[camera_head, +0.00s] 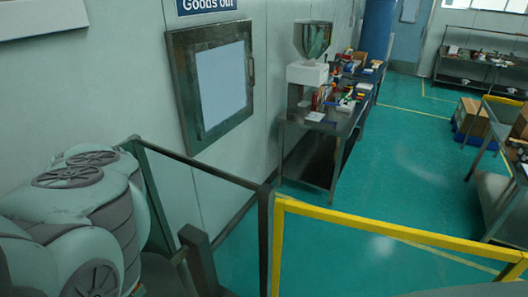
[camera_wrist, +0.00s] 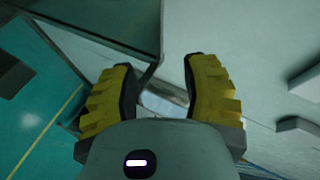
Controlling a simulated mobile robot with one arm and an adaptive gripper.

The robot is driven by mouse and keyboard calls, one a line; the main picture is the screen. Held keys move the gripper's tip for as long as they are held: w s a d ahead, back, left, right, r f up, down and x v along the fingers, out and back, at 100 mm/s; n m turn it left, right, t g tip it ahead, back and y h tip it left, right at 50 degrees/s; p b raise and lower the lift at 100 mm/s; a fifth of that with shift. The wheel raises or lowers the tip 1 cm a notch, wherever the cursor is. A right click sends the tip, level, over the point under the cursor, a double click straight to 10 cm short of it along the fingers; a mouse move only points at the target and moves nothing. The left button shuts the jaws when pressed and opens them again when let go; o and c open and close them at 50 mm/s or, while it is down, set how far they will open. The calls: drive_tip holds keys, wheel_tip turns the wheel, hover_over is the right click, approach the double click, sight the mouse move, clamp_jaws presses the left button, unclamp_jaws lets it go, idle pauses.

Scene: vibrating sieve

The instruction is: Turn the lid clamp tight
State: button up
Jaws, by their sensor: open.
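My gripper (camera_wrist: 160,66) shows in the wrist view with its two yellow ribbed fingers apart. I see nothing held between them. A dark, thin edge and a pale patch lie beyond the gap; I cannot tell whether either is part of the lid clamp. Grey-green flat surfaces lie beyond the fingers at the top and right. The lid clamp and the sieve lid cannot be made out in either view. In the head view my arm fills the lower left, and my gripper is not visible there.
A yellow railing (camera_head: 400,232) crosses the front in the head view, joining a dark railing (camera_head: 200,166). A framed wall hatch (camera_head: 222,86) is behind it. A steel bench (camera_head: 318,130) with several small items stands along the wall. Open green floor (camera_head: 400,150) lies beyond.

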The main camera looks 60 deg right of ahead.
drive_tip(key=s+a+f+n+g+y+p, duration=0.1)
drive_tip(key=s+a+f+n+g, duration=0.2)
drive_tip(key=a+f, duration=0.4)
drive_tip(key=s+a+f+n+g+y+p, duration=0.1)
drive_tip(key=s+a+f+n+g+y, duration=0.15)
drive_tip(key=a+f, duration=0.45)
drive_tip(key=s+a+r+n+g+h+p, duration=0.1)
drive_tip(key=s+r+n+g+h, duration=0.15)
drive_tip(key=s, duration=0.55)
drive_tip(key=s+a+r+n+g+h+p, duration=0.1)
drive_tip(key=s+g+h+p, duration=0.15)
drive_tip(key=s, duration=0.55)
drive_tip(key=shift+g+y, duration=0.25)
drive_tip(key=shift+y, duration=0.1)
drive_tip(key=b+x, duration=1.3)
drive_tip(key=shift+w+a+f+b, duration=0.15)
drive_tip(key=shift+b, duration=0.25)
drive_tip(key=shift+w+d+r+p, duration=0.35)
drive_tip(key=shift+d+p, duration=0.2)
drive_tip(key=shift+d, duration=0.05)
drive_tip(key=shift+w+d, duration=0.15)
drive_tip(key=shift+w, duration=0.1)
drive_tip(key=shift+d+f+p, duration=0.15)
drive_tip(key=shift+f+p, duration=0.05)
drive_tip(key=shift+p, duration=0.25)
drive_tip(key=shift+s+f+p, duration=0.1)
drive_tip(key=shift+f+p, duration=0.2)
drive_tip(key=shift+f, duration=0.2)
drive_tip(key=shift+s+a+f, duration=0.3)
drive_tip(key=shift+f, duration=0.35)
